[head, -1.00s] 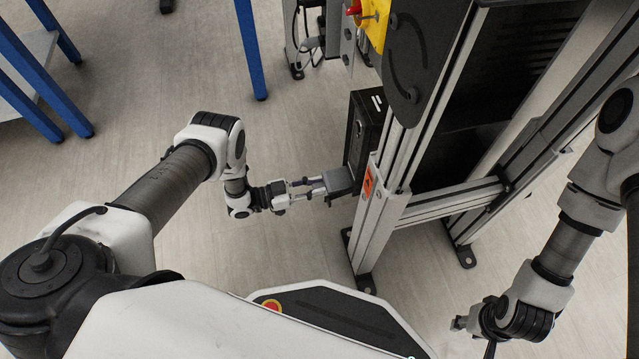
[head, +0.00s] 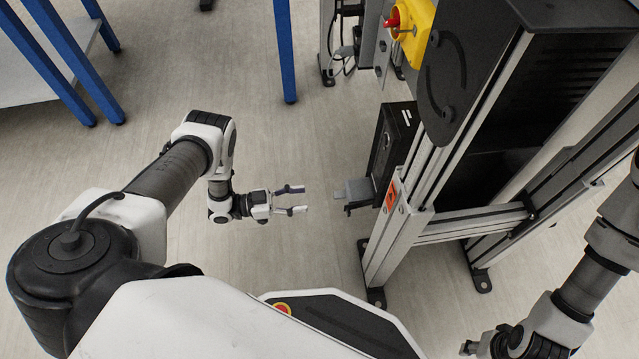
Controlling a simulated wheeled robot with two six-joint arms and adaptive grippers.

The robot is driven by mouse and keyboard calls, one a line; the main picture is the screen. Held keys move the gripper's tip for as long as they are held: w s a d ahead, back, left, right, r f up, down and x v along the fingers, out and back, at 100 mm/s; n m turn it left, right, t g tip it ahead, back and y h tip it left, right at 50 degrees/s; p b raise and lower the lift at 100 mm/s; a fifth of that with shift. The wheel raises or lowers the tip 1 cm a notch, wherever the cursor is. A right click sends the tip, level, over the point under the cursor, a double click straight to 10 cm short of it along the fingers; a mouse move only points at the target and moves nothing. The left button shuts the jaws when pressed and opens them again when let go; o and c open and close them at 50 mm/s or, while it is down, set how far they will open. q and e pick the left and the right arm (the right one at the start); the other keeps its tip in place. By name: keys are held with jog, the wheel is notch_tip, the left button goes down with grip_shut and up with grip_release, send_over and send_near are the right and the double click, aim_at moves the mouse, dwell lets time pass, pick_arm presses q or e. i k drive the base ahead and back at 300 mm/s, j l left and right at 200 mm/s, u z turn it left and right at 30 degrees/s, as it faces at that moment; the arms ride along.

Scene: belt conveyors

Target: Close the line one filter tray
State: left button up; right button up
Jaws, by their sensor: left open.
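The filter tray (head: 358,191) is a small grey piece that sticks out to the left from the lower part of a black box (head: 394,140) on the conveyor frame. My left gripper (head: 298,199) is open and empty, with its two fingers pointing right toward the tray. A clear gap of floor shows between the fingertips and the tray. How much of the tray sits inside the box is hidden. My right gripper (head: 469,347) is low at the bottom edge, partly cut off, and its fingers do not show clearly.
The conveyor's aluminium frame (head: 398,225) with an orange label stands right of the tray. A yellow switch box (head: 410,30) with a red knob is above. Blue table legs (head: 285,50) stand at the back and left. The floor left of the tray is clear.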

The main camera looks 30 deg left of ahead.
aim_at(357, 190)
jog(key=k, duration=1.5)
